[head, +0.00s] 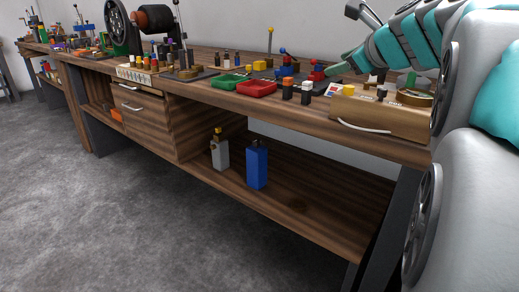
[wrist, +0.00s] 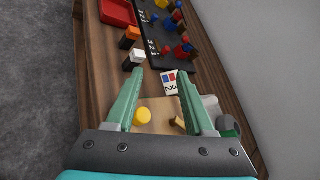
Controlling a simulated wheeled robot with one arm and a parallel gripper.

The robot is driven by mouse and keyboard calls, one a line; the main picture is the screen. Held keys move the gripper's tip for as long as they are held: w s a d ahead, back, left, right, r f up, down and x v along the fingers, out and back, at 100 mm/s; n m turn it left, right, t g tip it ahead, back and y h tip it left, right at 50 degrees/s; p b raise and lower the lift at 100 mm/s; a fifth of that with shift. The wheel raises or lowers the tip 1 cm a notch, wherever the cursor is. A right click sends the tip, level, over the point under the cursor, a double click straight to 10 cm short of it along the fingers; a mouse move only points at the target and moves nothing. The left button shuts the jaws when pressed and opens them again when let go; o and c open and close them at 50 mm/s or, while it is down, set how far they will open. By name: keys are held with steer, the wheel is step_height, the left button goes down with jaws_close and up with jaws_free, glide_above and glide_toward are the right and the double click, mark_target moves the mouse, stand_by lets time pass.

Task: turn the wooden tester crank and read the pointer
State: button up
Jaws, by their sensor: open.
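The pointer cannot be made out, and the fingers hide part of the tester.
A red tray (head: 257,88) and a green tray (head: 226,83) lie left of the tester. Orange-topped and white-topped black blocks (wrist: 130,38) stand close to the left finger. A small printed card (wrist: 169,84) lies ahead. A dark board (wrist: 170,30) holds several coloured parts.

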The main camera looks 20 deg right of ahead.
steer(key=w+a+n+y+b, duration=0.2)
steer(key=a+n+b, duration=0.1)
steer(key=a+n, duration=0.9)
steer(key=s+a+f+n+g, duration=0.2)
steer(key=s+a+f, duration=0.1)
steer(key=f, duration=0.4)
steer(key=s+a+f+n+g+p, duration=0.1)
steer(key=s+a+f+n+g, duration=0.1)
steer(key=f, duration=0.6)
steer(key=shift+s+a+y, duration=0.4)
steer(key=shift+a, duration=0.4)
